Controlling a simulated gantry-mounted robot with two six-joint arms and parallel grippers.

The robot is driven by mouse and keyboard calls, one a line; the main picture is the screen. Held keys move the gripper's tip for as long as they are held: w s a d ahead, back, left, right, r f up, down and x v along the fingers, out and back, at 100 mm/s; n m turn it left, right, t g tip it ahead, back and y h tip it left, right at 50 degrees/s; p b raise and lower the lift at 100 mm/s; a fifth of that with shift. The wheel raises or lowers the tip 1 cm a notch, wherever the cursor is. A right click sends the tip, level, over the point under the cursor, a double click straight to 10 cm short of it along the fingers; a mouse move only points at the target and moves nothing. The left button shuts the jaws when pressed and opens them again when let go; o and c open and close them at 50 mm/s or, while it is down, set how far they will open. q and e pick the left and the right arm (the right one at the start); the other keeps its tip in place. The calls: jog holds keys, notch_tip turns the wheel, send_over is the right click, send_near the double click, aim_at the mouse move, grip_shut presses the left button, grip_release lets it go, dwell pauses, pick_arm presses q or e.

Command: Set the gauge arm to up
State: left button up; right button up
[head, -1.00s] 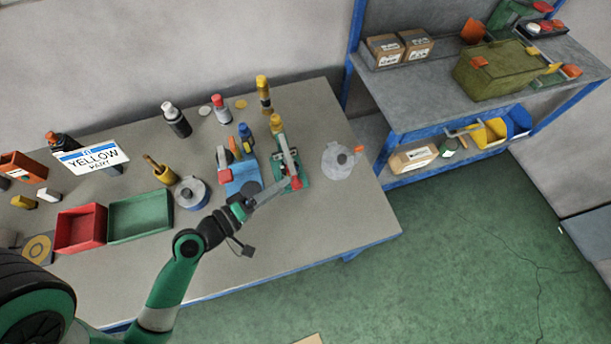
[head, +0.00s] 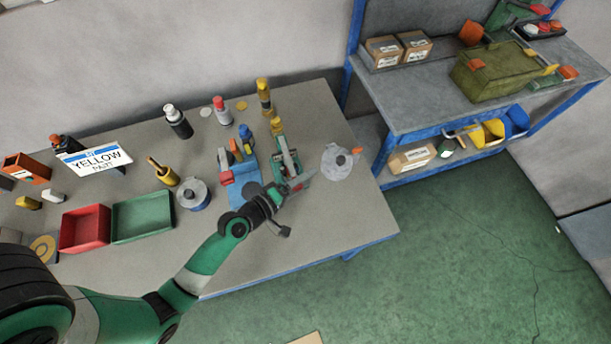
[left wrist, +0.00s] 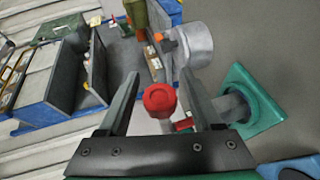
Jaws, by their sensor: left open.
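The gauge fixture (head: 289,163) stands near the right end of the bench, its lower part partly hidden by my left gripper in the head view. The left wrist view shows its green base (left wrist: 266,104) at the right, with a grey pivot (left wrist: 232,106) beside it. A red round knob (left wrist: 160,98), which I take for the end of the gauge arm, sits between the two fingers of my left gripper (left wrist: 160,82). The fingers are apart, with gaps on both sides of the knob. In the head view this gripper (head: 298,185) reaches the fixture's near side. My right gripper is not seen.
A pale round dish with a grey lid (head: 341,164) stands just right of the fixture. A blue holder (head: 240,180) and a grey round tin (head: 193,195) are left of it. Red (head: 85,229) and green (head: 142,216) trays lie farther left. The bench's front strip is clear.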

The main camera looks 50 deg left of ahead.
pick_arm(q)
grip_shut()
dwell(0.4)
dwell(1.1)
